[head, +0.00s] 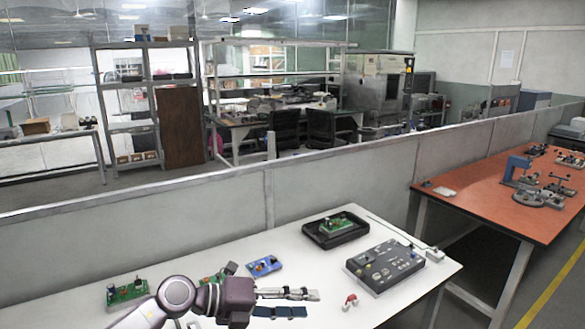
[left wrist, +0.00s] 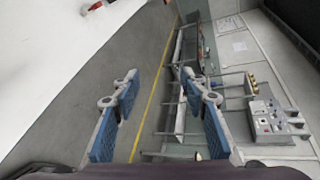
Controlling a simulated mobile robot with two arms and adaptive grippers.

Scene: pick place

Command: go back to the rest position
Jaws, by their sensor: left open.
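My left gripper (head: 300,303) reaches in from the bottom left of the head view, above the front of the white table (head: 322,272). Its fingers point to the right. In the left wrist view its two blue-padded fingers (left wrist: 163,115) stand apart with nothing between them; the grey floor and a yellow line show past them. My right gripper is not in either view.
On the table are a grey control box (head: 385,265), a black tray (head: 320,240) with a green board, a blue device (head: 264,266), a small red-and-white part (head: 350,301) and a green board (head: 127,291). A grey partition (head: 330,190) stands behind; an orange-topped table (head: 480,193) is right.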

